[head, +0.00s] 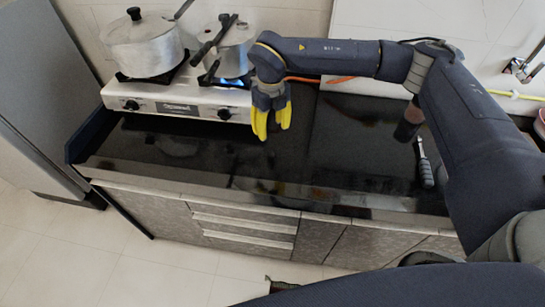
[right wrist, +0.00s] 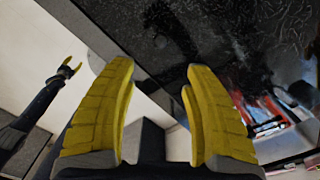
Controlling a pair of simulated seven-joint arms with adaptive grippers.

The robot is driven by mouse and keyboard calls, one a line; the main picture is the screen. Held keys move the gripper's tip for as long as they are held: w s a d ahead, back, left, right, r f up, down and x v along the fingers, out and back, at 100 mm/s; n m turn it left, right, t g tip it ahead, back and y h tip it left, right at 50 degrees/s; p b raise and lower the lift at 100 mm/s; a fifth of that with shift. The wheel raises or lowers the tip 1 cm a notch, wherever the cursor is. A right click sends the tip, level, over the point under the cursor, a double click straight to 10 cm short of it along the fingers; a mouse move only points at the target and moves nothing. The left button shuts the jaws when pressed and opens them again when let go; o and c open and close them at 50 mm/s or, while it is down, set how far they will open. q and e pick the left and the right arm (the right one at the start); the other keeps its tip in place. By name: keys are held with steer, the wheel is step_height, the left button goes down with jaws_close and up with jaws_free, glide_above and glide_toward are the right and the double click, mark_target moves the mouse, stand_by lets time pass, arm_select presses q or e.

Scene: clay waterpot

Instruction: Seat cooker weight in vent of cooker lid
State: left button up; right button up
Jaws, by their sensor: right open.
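The metal cooker (head: 238,50) stands on the right burner of the stove, with black handles reaching over its top. The lid and its vent are too small and partly covered by the handles to make out clearly. I cannot make out the cooker weight in either view. My right gripper (head: 272,132) is open and empty, pointing down over the dark counter in front of the stove's right end. Its yellow fingers stand apart in the right wrist view (right wrist: 160,80). My left gripper (right wrist: 70,68) shows only in the right wrist view, at the left, with its yellow fingers apart.
A lidded metal pot (head: 145,50) stands on the left burner of the stove (head: 180,105). A blue flame shows under the cooker. A dark jar (head: 408,124) and a black-handled tool (head: 425,165) are at the right of the counter. The counter (head: 335,150) is clear in the middle.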

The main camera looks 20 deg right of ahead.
mark_target(271, 154)
step_height(271, 154, down, 15)
steer(key=shift+w+r, duration=0.15)
steer(key=shift+r, duration=0.05)
stand_by(0.6)
steer(key=shift+o, duration=0.2)
jaws_close()
